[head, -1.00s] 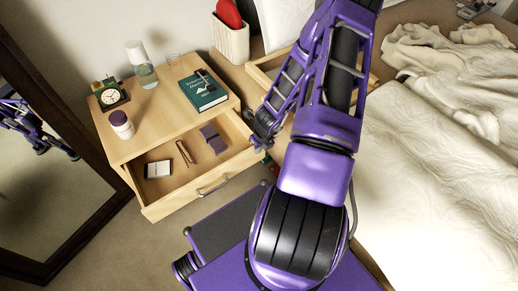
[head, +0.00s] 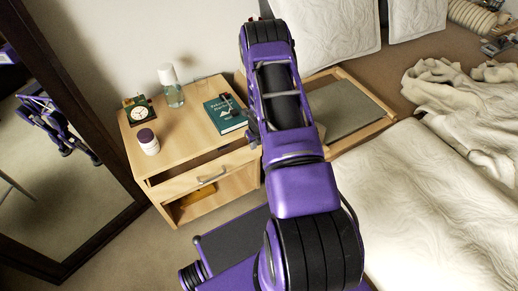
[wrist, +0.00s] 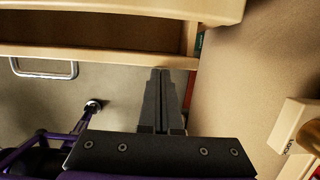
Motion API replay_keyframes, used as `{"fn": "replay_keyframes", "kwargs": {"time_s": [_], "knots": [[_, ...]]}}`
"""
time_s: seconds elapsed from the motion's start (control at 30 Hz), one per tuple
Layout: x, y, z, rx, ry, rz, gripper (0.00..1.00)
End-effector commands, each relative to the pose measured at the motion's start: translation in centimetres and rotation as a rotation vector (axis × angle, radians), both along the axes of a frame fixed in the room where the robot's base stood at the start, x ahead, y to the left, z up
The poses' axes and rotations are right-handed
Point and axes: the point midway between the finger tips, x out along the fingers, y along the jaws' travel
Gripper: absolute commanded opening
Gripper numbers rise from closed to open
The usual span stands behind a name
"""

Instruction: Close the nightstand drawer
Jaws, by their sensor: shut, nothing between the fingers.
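The light-wood nightstand (head: 175,130) stands left of my arm in the head view. Its drawer (head: 225,170) is mostly in, with a narrow dark gap between the top and the drawer front. The front carries a metal handle (head: 212,177). In the wrist view the drawer front (wrist: 115,58) crosses the upper left, with its handle (wrist: 45,70) at the left and a strip of the inside showing behind it. My gripper (wrist: 162,72) is shut and empty, its fingertips at the right end of the drawer front; contact is unclear. My arm hides the gripper in the head view.
A clock (head: 140,111), a jar (head: 148,142), a bottle (head: 171,86) and a green book (head: 225,113) stand on the nightstand. A mirror (head: 80,140) leans at the left. The bed (head: 430,190) and a wood-framed tray (head: 345,108) are at the right.

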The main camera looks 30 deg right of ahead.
Motion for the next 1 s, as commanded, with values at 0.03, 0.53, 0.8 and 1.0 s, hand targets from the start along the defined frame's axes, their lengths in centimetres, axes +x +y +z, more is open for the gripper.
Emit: {"fn": "replay_keyframes", "kwargs": {"time_s": [0.03, 0.53, 0.8, 1.0], "knots": [[0.34, 0.02, 0.05, -0.002, 0.0, 0.003, 0.0], [0.91, -0.02, -0.11, 0.001, 0.001, -0.001, 0.0], [0.81, -0.17, -0.15, 0.0, 0.002, -0.001, 0.0], [0.46, -0.77, -0.2, 0.001, 0.001, 0.001, 0.0]]}}
